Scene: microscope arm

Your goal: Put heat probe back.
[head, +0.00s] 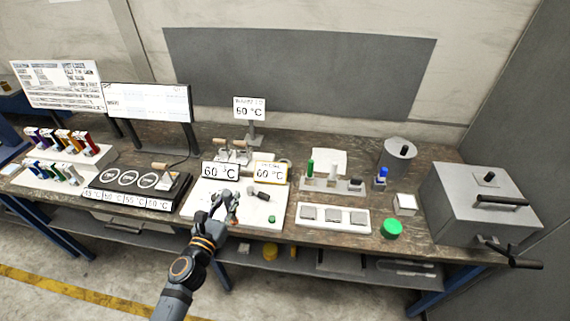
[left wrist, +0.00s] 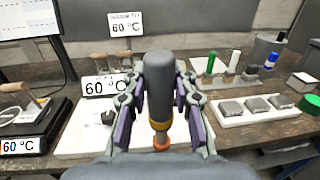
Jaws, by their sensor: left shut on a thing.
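My left gripper (head: 228,204) is over the front left part of the white board (head: 205,216). In the left wrist view its fingers (left wrist: 158,112) are shut on a thick dark grey probe (left wrist: 159,80) with a yellow band and an orange lower end. The probe looks upright in that view; whether its tip touches the board I cannot tell. A black block (head: 130,178) with several round pads and temperature labels stands left of the board. A wooden-handled tool (head: 161,166) lies on it. My right gripper is out of view.
Wooden-handled tools (head: 232,146) and 60 °C signs (head: 220,171) stand behind the board. A dark piece (head: 264,195) lies on the board. To the right are a white tray (head: 360,225) with grey squares, a green lid (head: 391,229) and a large grey box (head: 475,215).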

